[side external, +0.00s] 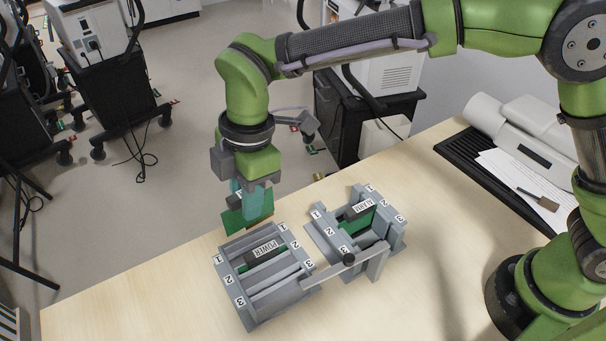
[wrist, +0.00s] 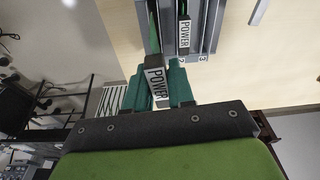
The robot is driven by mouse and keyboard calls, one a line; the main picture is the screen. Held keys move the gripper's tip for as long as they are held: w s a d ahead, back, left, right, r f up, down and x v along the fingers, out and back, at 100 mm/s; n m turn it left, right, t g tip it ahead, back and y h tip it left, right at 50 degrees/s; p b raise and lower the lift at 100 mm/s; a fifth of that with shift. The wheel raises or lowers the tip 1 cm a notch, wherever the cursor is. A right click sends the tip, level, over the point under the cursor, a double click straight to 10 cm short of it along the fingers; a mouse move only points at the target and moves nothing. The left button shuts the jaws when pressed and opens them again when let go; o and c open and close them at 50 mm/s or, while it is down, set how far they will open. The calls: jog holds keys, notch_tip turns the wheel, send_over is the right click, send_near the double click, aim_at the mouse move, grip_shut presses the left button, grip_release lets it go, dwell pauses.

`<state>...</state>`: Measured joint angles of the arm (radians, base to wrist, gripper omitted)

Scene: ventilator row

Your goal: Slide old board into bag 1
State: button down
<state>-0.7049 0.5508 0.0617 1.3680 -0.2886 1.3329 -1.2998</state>
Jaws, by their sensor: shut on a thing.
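My gripper (side external: 254,198) has teal fingers and is shut on a green board (side external: 233,222) at the far side of the left grey rack. In the wrist view the held board's POWER label (wrist: 156,83) sits between the fingers. Whether the board's lower edge is in a slot, I cannot tell. The left rack (side external: 245,308) has slots numbered 1, 2 and 3. Another board labelled POWER (side external: 262,250) is in it, in line with slot 2 in the wrist view (wrist: 184,32). I cannot make out a bag marked 1.
A second numbered rack (side external: 322,238) holds an ALARM board (side external: 360,211). A striped item (side external: 9,322) shows at the lower left. The table's front left is clear.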

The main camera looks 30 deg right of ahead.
aim_at(248, 229)
jog(key=shift+w+a+r+m, duration=0.3)
jog(key=shift+a+r+m, duration=0.1)
jog(key=shift+r, duration=0.2)
jog(key=shift+d+f, duration=0.1)
jog(key=shift+f, duration=2.25)
jog(key=shift+f, duration=0.7)
jog(key=shift+f, duration=0.7)
jog(key=shift+f, duration=0.25)
jog(key=shift+f, duration=0.5)
jog(key=shift+f, duration=0.3)
jog(key=shift+f, duration=0.75)
jog(key=shift+f, duration=0.1)
